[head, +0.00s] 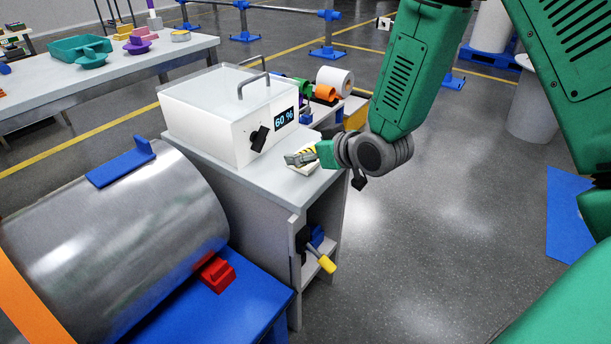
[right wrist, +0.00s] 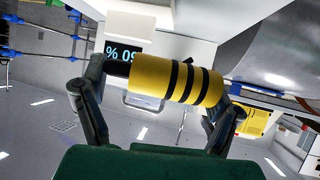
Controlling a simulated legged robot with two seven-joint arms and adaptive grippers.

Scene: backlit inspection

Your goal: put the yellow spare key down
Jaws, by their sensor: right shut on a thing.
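The yellow spare key shows in the right wrist view as a yellow cylinder with black bands (right wrist: 150,75). My right gripper (right wrist: 165,92) is shut on it, with one finger at each end. In the head view the right gripper (head: 300,158) is over the front right part of the grey cabinet top (head: 285,190), beside the white box (head: 215,115). Only a little of the key's yellow and black shows there, and I cannot tell whether it touches the surface below. A pale flat piece lies under the gripper. My left gripper is not in view.
The white box has a handle, a black knob (head: 258,139) and a display reading 60 % (head: 286,119). Coloured items and a white roll (head: 335,80) stand behind the gripper. A large metal drum (head: 120,240) on a blue stand is at the left.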

